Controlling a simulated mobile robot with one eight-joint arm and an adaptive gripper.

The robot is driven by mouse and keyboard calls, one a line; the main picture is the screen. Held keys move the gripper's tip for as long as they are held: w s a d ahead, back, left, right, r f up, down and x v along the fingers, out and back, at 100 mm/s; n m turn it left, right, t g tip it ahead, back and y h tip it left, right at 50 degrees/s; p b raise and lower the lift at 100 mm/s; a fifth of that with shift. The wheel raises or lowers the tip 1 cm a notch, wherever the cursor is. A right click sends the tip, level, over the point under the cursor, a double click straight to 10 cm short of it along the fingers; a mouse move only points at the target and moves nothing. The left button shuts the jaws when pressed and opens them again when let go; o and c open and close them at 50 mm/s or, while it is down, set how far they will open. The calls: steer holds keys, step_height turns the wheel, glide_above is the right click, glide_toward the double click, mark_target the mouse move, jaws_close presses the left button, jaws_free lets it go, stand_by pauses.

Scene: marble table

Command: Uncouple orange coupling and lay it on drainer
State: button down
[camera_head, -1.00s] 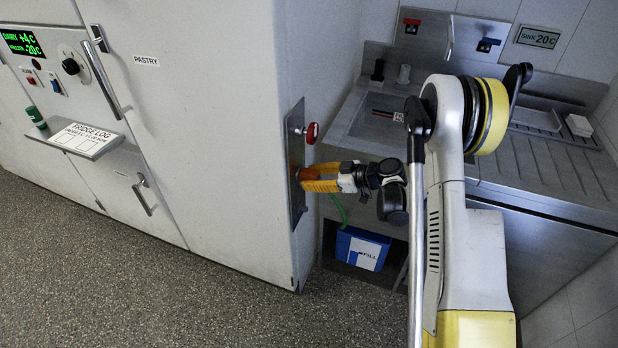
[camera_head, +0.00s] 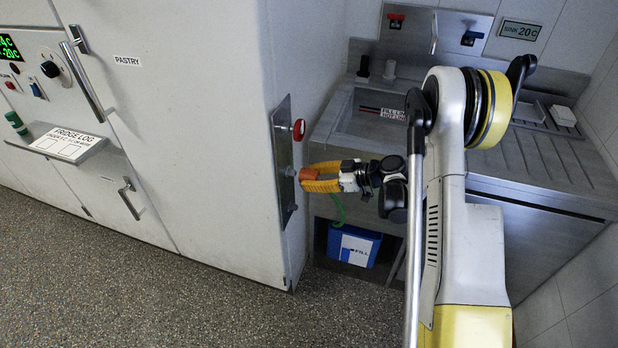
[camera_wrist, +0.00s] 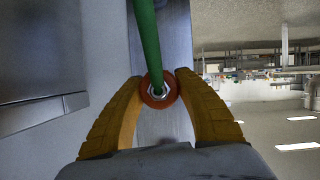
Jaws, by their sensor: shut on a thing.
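My gripper (camera_head: 318,177) has yellow fingers shut on the orange coupling (camera_head: 310,174). The coupling is just to the right of the port (camera_head: 288,171) on the steel side plate (camera_head: 284,200), with a small gap between them. In the wrist view the coupling (camera_wrist: 171,98) is an orange ring around a metal hex nut, between the two fingers. A green hose (camera_wrist: 146,35) runs from it; in the head view the hose (camera_head: 338,210) hangs below the gripper. The drainer (camera_head: 555,165) is the ribbed steel surface at the right of the sink.
A red knob (camera_head: 299,129) sticks out of the plate above the port. A blue box (camera_head: 353,246) marked FILL stands below. The sink basin (camera_head: 370,112) is behind my arm. A white block (camera_head: 562,115) and a shallow tray (camera_head: 530,112) lie behind the drainer's ribs, which look clear.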

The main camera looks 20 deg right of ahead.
steer(key=shift+d, duration=0.1)
steer(key=s+d+b, duration=0.1)
steer(key=s+d, duration=0.1)
steer(key=d, duration=0.1)
steer(key=shift+s, duration=0.15)
stand_by(0.6)
